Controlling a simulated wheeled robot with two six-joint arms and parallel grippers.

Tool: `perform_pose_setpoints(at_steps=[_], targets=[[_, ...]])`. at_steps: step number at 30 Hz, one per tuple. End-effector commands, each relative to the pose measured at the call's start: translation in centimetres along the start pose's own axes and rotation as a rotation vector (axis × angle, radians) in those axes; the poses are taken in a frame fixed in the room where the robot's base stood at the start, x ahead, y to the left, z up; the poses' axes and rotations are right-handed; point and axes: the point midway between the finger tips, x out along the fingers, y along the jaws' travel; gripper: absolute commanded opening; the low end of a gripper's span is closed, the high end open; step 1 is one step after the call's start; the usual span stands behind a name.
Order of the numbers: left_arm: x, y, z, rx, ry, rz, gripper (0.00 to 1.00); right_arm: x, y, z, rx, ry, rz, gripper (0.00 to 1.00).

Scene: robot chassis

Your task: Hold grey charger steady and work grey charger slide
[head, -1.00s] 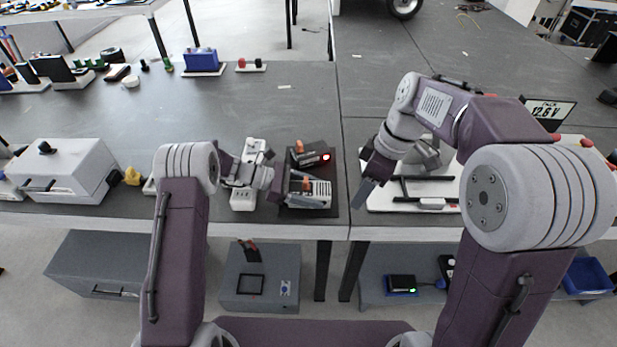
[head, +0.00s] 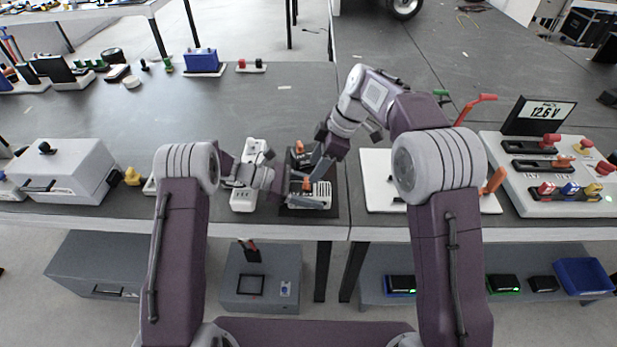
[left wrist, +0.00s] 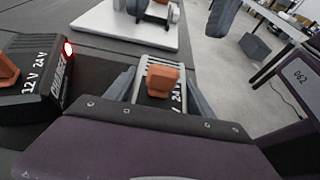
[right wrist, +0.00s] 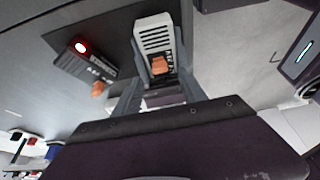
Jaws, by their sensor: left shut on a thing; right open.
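The grey charger (head: 322,190) lies on a dark mat near the table's front edge, its vented pale end facing right in the head view. Its orange slide (left wrist: 163,80) stands on its top face, beside the 24 V label. My left gripper (head: 297,190) comes in from the left and is shut on the charger, one finger along each side, as the left wrist view shows. My right gripper (head: 317,176) is open over the charger from above right. In the right wrist view its fingers stand either side of the charger (right wrist: 154,36) and the slide (right wrist: 159,66); contact is unclear.
A black charger (left wrist: 35,88) with a red light and an orange slide sits just behind the grey one. A white multi-socket block (head: 250,198) is to the left. A white board (head: 376,182) and a switch panel (head: 560,206) are to the right. The rear table is mostly clear.

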Motion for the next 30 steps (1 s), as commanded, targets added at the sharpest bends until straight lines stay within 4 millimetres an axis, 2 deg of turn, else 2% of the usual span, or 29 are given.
perform_pose_setpoints(at_steps=[1, 3, 7, 12, 18, 19, 21, 24, 30], targets=[[0.1, -0.1, -0.5, -0.004, 0.009, -0.003, 0.0, 1.4, -0.1, 0.0, 0.0, -0.001, -0.005, 0.49], [0.1, -0.1, -0.5, -0.004, 0.009, -0.003, 0.0, 2.8, -0.1, 0.1, 0.001, -0.001, -0.003, 0.49], [0.1, -0.1, -0.5, -0.004, 0.009, -0.003, 0.0, 4.7, 0.0, 0.0, 0.001, 0.0, -0.002, 0.49], [0.1, -0.1, -0.5, -0.004, 0.009, -0.003, 0.0, 5.6, 0.0, 0.0, 0.001, 0.0, 0.002, 0.49], [0.1, -0.1, -0.5, -0.004, 0.009, -0.002, 0.0, 5.6, 0.0, 0.0, 0.001, 0.0, 0.002, 0.49], [0.1, -0.1, -0.5, -0.004, 0.009, -0.002, 0.0, 5.6, 0.0, 0.0, 0.001, 0.0, 0.002, 0.44], [0.1, -0.1, -0.5, -0.004, 0.009, -0.002, 0.0, 5.6, 0.0, 0.0, 0.001, 0.0, 0.002, 0.24], [0.1, -0.1, -0.5, -0.004, 0.009, -0.002, 0.0, 5.6, 0.0, 0.0, 0.001, 0.0, 0.002, 0.0], [0.1, -0.1, -0.5, -0.003, 0.009, -0.002, 0.0, 5.6, 0.1, 0.0, 0.001, 0.0, 0.002, 0.0]])
